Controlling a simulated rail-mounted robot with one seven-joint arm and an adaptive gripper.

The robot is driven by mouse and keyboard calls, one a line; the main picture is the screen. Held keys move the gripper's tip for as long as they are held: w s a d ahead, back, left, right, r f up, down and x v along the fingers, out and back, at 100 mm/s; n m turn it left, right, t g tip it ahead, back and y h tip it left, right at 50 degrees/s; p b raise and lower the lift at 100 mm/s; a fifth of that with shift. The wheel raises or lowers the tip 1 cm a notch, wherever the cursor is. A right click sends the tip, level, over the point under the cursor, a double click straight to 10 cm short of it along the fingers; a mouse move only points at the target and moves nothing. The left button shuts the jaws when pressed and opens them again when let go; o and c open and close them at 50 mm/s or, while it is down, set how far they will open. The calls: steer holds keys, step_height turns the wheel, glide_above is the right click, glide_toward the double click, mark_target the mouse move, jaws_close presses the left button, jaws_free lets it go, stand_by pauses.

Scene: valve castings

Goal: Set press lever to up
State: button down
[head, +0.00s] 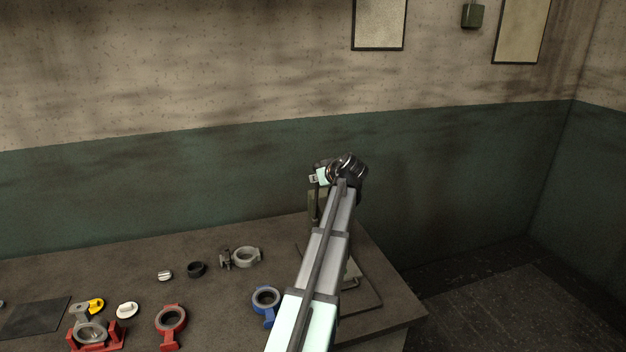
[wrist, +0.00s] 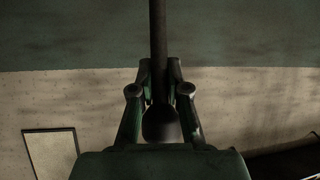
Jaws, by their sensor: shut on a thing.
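The press lever (wrist: 158,35) is a dark straight rod with a thicker rounded end, running down from the top of the wrist view. My gripper (wrist: 160,80) is shut on the lever, with one finger on each side of the rod just beside its thick end. In the head view a green part of the press (head: 313,203) shows at the back right of the bench, mostly hidden behind my arm. The lever and the fingertips cannot be made out clearly there, so the lever's angle is hard to tell.
On the bench (head: 215,320) lie a blue ring casting (head: 266,300), a red one (head: 171,322), a grey one (head: 246,257), a black ring (head: 196,269) and white caps (head: 127,310). A red fixture (head: 97,346) stands at front left. The wall is close behind.

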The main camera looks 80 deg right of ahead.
steer(key=shift+d, duration=0.15)
steer(key=c, duration=1.1)
jaws_free()
steer(key=shift+d, duration=0.1)
steer(key=shift+c, duration=0.2)
steer(key=shift+a, duration=0.2)
steer(key=v, duration=1.1)
steer(key=shift+s+a+r, duration=0.2)
steer(key=shift+a+r, duration=0.05)
